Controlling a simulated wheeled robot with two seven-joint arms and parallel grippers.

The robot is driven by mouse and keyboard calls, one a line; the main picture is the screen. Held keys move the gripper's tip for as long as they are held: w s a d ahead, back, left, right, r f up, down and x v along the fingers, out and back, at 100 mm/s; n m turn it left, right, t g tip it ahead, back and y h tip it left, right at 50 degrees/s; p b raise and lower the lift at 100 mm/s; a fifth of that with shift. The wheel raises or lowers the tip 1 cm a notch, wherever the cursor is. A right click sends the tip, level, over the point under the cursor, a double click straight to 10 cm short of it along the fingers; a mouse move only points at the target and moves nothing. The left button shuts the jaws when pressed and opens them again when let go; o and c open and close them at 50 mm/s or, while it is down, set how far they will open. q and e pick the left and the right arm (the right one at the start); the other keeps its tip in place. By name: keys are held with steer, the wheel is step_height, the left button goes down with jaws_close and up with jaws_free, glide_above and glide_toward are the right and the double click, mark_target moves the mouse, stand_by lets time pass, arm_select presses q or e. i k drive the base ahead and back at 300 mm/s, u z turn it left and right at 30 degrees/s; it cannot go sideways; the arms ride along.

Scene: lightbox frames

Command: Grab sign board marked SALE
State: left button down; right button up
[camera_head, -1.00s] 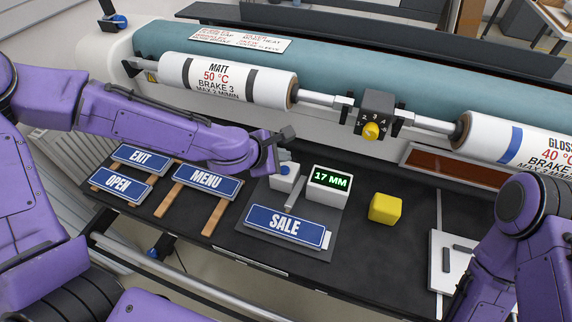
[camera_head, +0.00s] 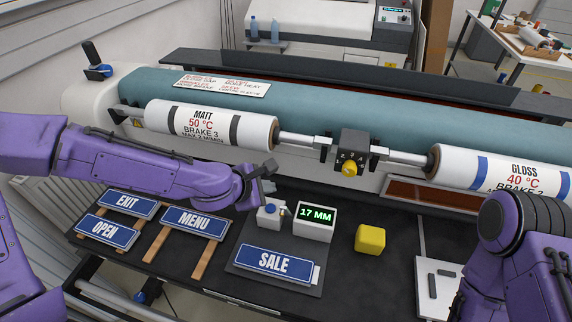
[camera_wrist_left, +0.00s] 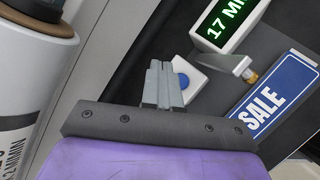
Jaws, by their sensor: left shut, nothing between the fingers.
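The blue sign board marked SALE (camera_head: 274,264) lies on a dark grey plate in front of the white gauge reading 17 MM (camera_head: 314,221). It also shows at the right of the left wrist view (camera_wrist_left: 264,108). My left gripper (camera_head: 266,178) is above and behind the white block with a blue button (camera_head: 270,213), apart from the sign. In the left wrist view its fingers (camera_wrist_left: 162,85) are together with nothing between them. My right arm stands at the right edge, and its gripper is out of the picture.
Signs EXIT (camera_head: 126,204), OPEN (camera_head: 107,231) and MENU (camera_head: 194,221) lie at left, with wooden strips under them. A yellow cube (camera_head: 370,240) sits right of the gauge. White rollers (camera_head: 212,124) run behind. A white plate (camera_head: 438,285) lies at front right.

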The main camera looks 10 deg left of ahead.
mark_target(296, 269)
steer(key=k, duration=1)
